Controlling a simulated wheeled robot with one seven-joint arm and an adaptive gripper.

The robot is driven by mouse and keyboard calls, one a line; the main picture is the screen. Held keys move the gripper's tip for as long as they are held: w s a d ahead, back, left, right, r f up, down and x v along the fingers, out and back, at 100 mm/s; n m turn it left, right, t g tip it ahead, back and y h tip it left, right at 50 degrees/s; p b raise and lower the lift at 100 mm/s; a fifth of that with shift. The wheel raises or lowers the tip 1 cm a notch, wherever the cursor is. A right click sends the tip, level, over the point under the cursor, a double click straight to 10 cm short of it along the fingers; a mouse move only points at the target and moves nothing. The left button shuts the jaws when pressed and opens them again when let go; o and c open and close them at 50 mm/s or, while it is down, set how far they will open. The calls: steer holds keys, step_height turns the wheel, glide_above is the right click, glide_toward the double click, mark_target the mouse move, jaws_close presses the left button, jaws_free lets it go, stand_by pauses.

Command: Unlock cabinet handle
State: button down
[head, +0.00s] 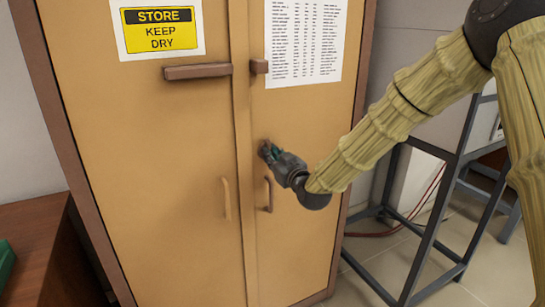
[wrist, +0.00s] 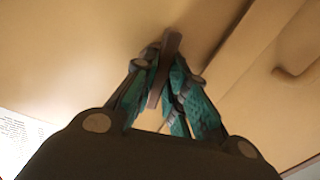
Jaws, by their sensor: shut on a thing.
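The tan cabinet (head: 160,130) stands upright with both doors closed. My gripper (head: 270,152) is at the right door, near the seam between the doors, just above that door's brown pull handle (head: 268,194). In the wrist view my gripper (wrist: 165,85), with teal finger pads, is shut on a small brown bar-shaped handle (wrist: 172,45), which stands out from the door between the fingers. In the head view the gripper mostly hides this handle. I cannot tell how far it is turned.
A brown latch bar (head: 198,71) lies level on the left door, with a small brown block (head: 259,66) across the seam. The left door has a light pull handle (head: 227,198). A grey metal frame (head: 425,230) stands right, a brown desk (head: 45,245) left.

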steer(key=shift+m, duration=0.8)
steer(key=c, duration=1.4)
jaws_free()
steer(key=shift+c, duration=0.2)
steer(key=shift+s, duration=0.1)
steer(key=v, duration=1.1)
steer(key=shift+s+d, duration=0.25)
steer(key=shift+s, duration=0.1)
